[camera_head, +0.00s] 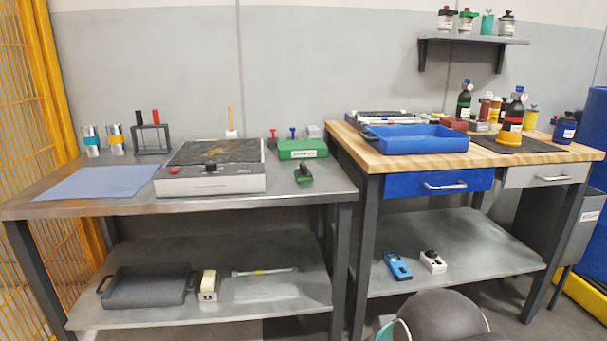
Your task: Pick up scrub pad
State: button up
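A small green pad with a black handle on top, which looks like the scrub pad (304,178), lies on the left metal workbench (325,190), near its right end. It is in front of a green labelled box (302,150) and right of a hot plate (210,185), apart from both. Nothing covers it. My gripper is not in view; a dark rounded part at the bottom edge, right of centre, seems to be part of my own body.
A blue cloth (100,183) and a rack (152,138) are farther left. The wooden bench (480,163) on the right holds a blue tray (415,139) and bottles. A lower shelf (270,300) holds a grey tray (147,288). The bench front by the pad is clear.

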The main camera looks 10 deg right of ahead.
aim_at(302, 175)
jog(key=u, duration=0.5)
jog(key=k, duration=0.6)
jog(key=u, duration=0.9)
jog(key=i, duration=0.9)
jog(key=z, duration=0.6)
jog(key=i, duration=0.75)
jog(key=z, duration=0.85)
